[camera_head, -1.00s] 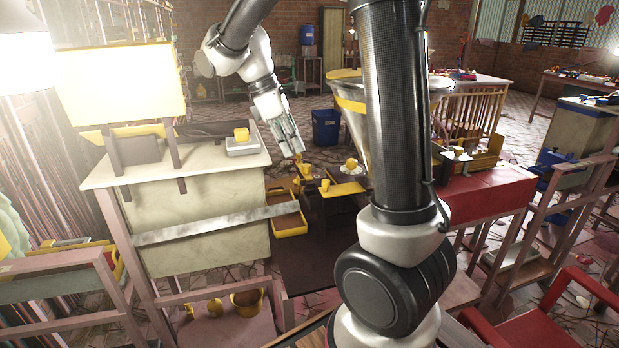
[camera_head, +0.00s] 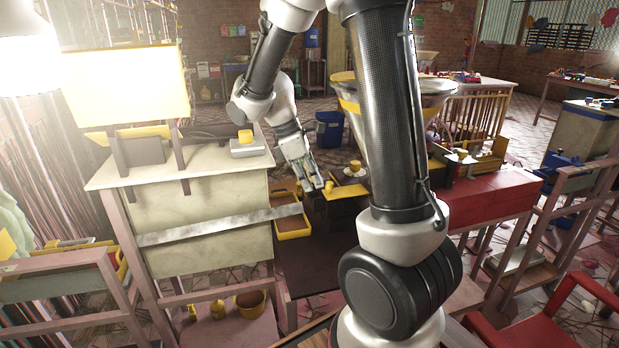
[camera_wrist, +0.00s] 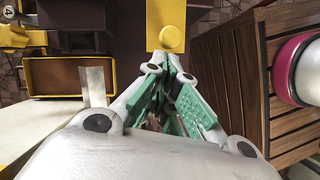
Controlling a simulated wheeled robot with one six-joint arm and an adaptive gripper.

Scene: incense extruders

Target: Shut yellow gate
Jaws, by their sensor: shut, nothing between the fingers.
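The yellow gate (camera_head: 347,192) is a flat yellow plate with a round knob (camera_head: 329,187) near its left end, beside the funnel-shaped hopper. In the wrist view the plate (camera_wrist: 166,14) runs to the top edge, with its round knob (camera_wrist: 172,38) near the fingertips. My gripper (camera_head: 319,187) is shut and empty, its fingers pointing down at the knob's left side. In the wrist view my gripper (camera_wrist: 170,64) ends just below the knob. I cannot tell whether the fingers touch it. My gripper hides part of the extruder behind it.
A yellow-edged tray (camera_head: 292,236) lies to the lower left of my gripper. A pale cabinet (camera_head: 200,213) with a small scale (camera_head: 247,149) on top stands at left. A blue bin (camera_head: 329,129) is behind. A red box (camera_head: 490,195) is at right.

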